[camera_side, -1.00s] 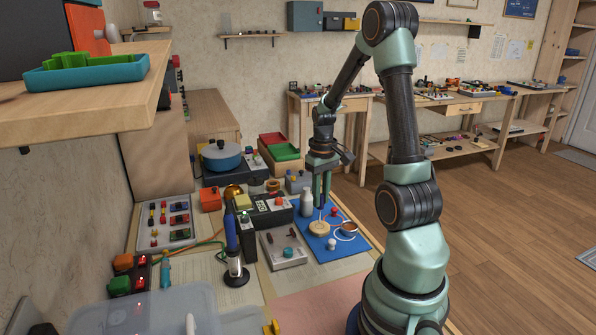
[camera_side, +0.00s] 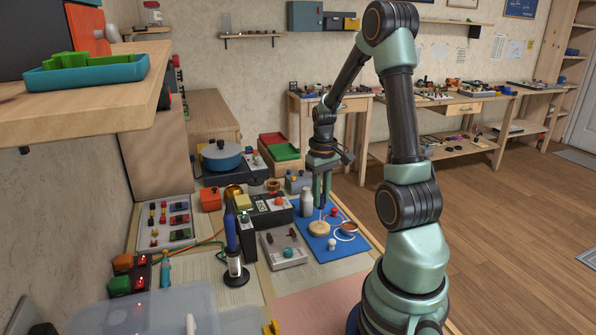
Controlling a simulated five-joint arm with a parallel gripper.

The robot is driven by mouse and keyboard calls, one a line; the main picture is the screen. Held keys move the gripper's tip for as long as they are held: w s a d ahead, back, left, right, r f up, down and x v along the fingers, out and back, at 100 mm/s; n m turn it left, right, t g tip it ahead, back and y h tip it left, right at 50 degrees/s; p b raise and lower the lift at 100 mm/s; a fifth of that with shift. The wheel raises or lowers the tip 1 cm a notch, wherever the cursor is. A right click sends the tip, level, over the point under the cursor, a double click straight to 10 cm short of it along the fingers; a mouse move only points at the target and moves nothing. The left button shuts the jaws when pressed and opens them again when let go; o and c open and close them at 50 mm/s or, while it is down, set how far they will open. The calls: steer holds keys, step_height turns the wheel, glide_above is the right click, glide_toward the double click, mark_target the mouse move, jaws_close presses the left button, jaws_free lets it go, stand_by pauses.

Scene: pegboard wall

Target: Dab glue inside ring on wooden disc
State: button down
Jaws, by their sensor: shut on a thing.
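The wooden disc (camera_side: 319,228) lies flat on a blue mat (camera_side: 329,244). My gripper (camera_side: 321,203) points straight down above the disc, shut on a thin, light-coloured stick (camera_side: 321,213). The stick's lower end is at or just above the disc's top; I cannot tell if it touches. The ring on the disc and any glue are too small to make out. A white bottle (camera_side: 307,201) stands at the back left of the mat, beside my gripper.
On the mat, a brown round dish (camera_side: 349,228), a red-topped piece (camera_side: 333,212) and a small white piece (camera_side: 332,243) sit close to the disc. A grey box with knobs (camera_side: 283,249) and a dark device (camera_side: 264,212) stand to the left.

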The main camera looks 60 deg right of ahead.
steer(key=shift+f, duration=0.65)
stand_by(0.8)
steer(key=shift+r, duration=0.15)
stand_by(0.4)
steer(key=shift+r, duration=2.4)
